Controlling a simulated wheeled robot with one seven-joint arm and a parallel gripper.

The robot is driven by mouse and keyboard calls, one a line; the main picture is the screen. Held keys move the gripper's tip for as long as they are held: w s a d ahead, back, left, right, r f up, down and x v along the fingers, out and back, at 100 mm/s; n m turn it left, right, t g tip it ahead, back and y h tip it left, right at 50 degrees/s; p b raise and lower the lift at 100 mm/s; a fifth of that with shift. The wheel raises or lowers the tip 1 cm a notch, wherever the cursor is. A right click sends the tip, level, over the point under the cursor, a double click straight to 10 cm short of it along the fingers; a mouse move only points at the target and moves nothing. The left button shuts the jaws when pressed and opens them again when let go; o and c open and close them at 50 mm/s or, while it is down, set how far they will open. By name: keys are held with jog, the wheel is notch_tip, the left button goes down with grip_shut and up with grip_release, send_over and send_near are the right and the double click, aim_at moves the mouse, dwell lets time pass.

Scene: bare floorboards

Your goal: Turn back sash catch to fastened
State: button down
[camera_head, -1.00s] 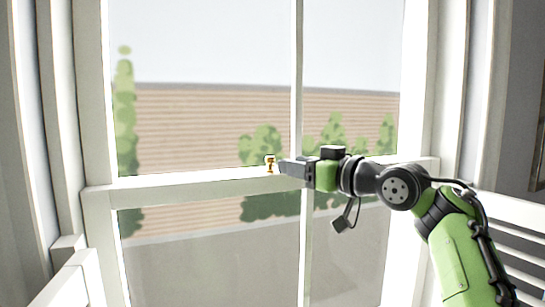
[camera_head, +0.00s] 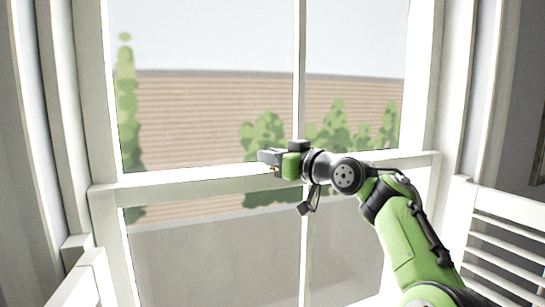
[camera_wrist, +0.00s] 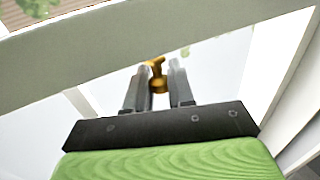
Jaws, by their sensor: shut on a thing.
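The brass sash catch (camera_wrist: 157,72) sits on the white meeting rail (camera_head: 200,186) of the sash window. In the wrist view it stands between the two grey fingers of my gripper (camera_wrist: 158,80), which are shut on it. In the head view my gripper (camera_head: 268,157) is at the rail, left of the central upright bar. There it hides most of the catch, and only a small brass bit (camera_head: 275,170) shows below the fingers. Which way the catch is turned is hard to tell.
The window's central glazing bar (camera_head: 301,80) stands just right of my gripper. White slatted woodwork (camera_head: 508,240) is at the right, and a white rail (camera_head: 85,280) is at the lower left. The rail left of the catch is clear.

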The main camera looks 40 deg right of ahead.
jog(key=shift+d+r+n+y+p, duration=0.25)
jog(key=shift+n+y+p, duration=0.25)
jog(key=shift+p, duration=0.4)
jog(key=y+p, duration=0.1)
jog(key=n+y+p, duration=0.1)
jog(key=y+p, duration=0.1)
jog(key=shift+s+d+r+n+g, duration=0.15)
jog(key=shift+s+d+n+g, duration=0.15)
jog(key=shift+g, duration=0.1)
jog(key=n+g+y, duration=0.1)
jog(key=n+y, duration=0.1)
jog(key=shift+s+d+y, duration=0.1)
jog(key=shift+d+y, duration=0.05)
jog(key=shift+y, duration=0.15)
jog(key=shift+d+f+g, duration=0.2)
jog(key=shift+f+g, duration=0.1)
jog(key=shift+f, duration=0.1)
jog(key=c, duration=1.1)
grip_release()
jog(key=shift+s+d, duration=0.1)
jog(key=shift+d, duration=0.05)
jog(key=shift+o, duration=0.2)
jog(key=shift+s, duration=0.1)
